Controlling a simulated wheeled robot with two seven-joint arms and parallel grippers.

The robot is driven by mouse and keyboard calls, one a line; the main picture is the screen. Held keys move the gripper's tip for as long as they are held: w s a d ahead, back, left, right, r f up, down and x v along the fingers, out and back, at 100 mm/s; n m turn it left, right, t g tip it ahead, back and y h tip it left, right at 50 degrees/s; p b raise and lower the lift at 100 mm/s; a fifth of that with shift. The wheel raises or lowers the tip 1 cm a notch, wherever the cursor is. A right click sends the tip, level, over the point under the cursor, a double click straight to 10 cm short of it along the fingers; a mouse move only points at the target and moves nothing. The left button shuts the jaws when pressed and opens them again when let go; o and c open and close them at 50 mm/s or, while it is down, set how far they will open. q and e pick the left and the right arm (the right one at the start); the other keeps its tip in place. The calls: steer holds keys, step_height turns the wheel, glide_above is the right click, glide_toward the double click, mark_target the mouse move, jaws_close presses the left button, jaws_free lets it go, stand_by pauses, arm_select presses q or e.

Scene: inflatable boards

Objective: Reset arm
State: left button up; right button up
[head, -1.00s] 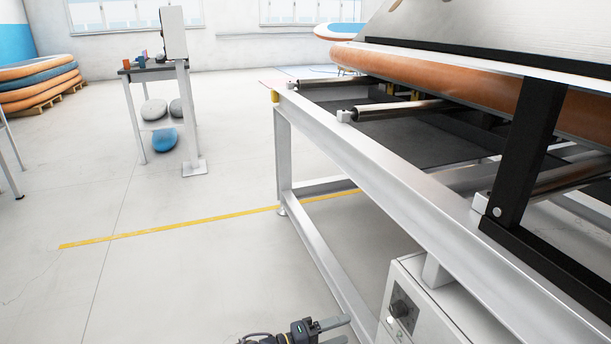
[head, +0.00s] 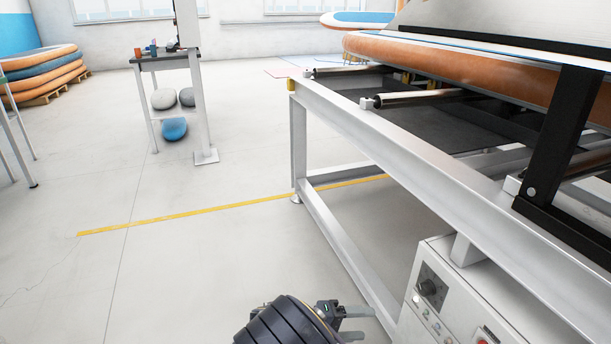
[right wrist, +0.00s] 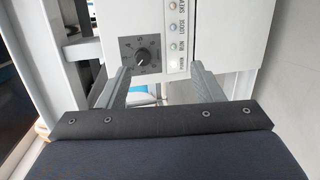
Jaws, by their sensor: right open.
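My right gripper (head: 358,324) is low at the bottom of the head view, just left of a white control box. Its two grey fingers point right and stand apart with nothing between them. In the right wrist view the open fingers (right wrist: 162,85) point at the control box (right wrist: 205,14), with its black dial (right wrist: 143,55) and a column of labelled buttons beyond the fingertips. I cannot tell the exact gap to the box. My left gripper is not in view.
A grey metal frame table (head: 400,165) with rollers and an orange-edged inflatable board (head: 450,65) fills the right. A small stand (head: 165,65) is at the back left. Stacked boards (head: 40,75) are at the far left. Open floor with a yellow line (head: 190,213) lies left.

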steer(key=s+d+r+m+g+y, duration=0.35)
steer(key=s+d+g+y, duration=0.25)
steer(key=s+d+y, duration=0.35)
steer(key=s+r+m+t+y, duration=0.1)
steer(key=s+r+t+y, duration=0.85)
steer(key=s, duration=0.45)
step_height(320, 180, up, 37)
steer(key=p, duration=3.7)
steer(key=shift+s+a+g, duration=0.15)
steer(key=shift+a+g, duration=0.05)
steer(key=shift+g, duration=0.25)
steer(key=shift+f, duration=0.15)
steer(key=shift+c, duration=0.2)
